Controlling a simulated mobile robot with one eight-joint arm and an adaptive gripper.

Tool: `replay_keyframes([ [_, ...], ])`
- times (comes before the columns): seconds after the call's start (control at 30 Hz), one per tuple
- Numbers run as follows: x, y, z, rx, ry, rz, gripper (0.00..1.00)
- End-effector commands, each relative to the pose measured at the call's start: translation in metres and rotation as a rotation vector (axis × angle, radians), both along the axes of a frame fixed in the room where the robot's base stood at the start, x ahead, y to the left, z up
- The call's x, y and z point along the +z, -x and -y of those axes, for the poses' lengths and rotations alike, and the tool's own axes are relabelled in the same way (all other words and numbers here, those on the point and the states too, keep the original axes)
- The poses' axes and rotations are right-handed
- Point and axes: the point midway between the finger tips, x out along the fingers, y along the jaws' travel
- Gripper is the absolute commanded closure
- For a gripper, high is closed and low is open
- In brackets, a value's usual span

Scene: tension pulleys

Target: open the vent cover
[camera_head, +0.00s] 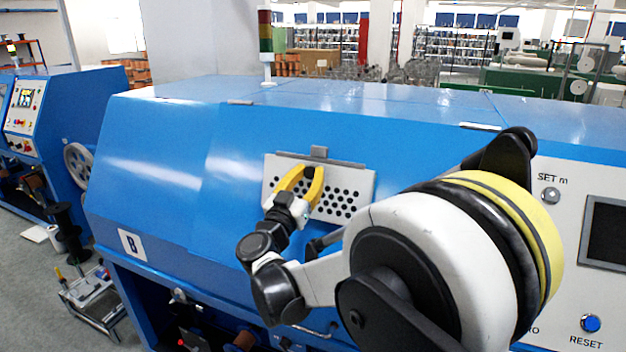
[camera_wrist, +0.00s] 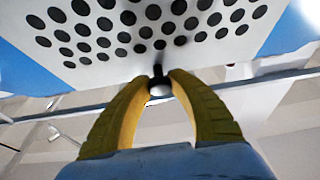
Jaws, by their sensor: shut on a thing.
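The vent cover (camera_head: 340,194) is a white plate with rows of dark round holes, set on the sloping blue front of the machine. A small grey tab (camera_head: 319,153) sits at its top edge. My gripper (camera_head: 309,174) has yellow fingers at the upper middle of the cover. In the wrist view, my gripper (camera_wrist: 163,78) is closed around a small knob (camera_wrist: 159,88) by the cover's edge. The perforated face of the cover (camera_wrist: 140,62) fills the top of that view. I cannot tell whether the cover stands away from the machine.
The blue machine (camera_head: 160,150) fills the middle. A control panel (camera_head: 560,270) with a screen and buttons is at right, partly behind my arm. A signal light (camera_head: 265,35) stands on top. A small cart (camera_head: 105,300) is on the floor at lower left.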

Motion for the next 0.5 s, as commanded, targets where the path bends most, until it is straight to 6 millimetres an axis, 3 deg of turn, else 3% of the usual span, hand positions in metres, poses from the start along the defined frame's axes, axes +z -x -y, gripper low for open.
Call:
replay_keyframes([
  [0.5, -0.013, 0.033, -0.012, 0.001, 0.080, 0.222, 1.00],
])
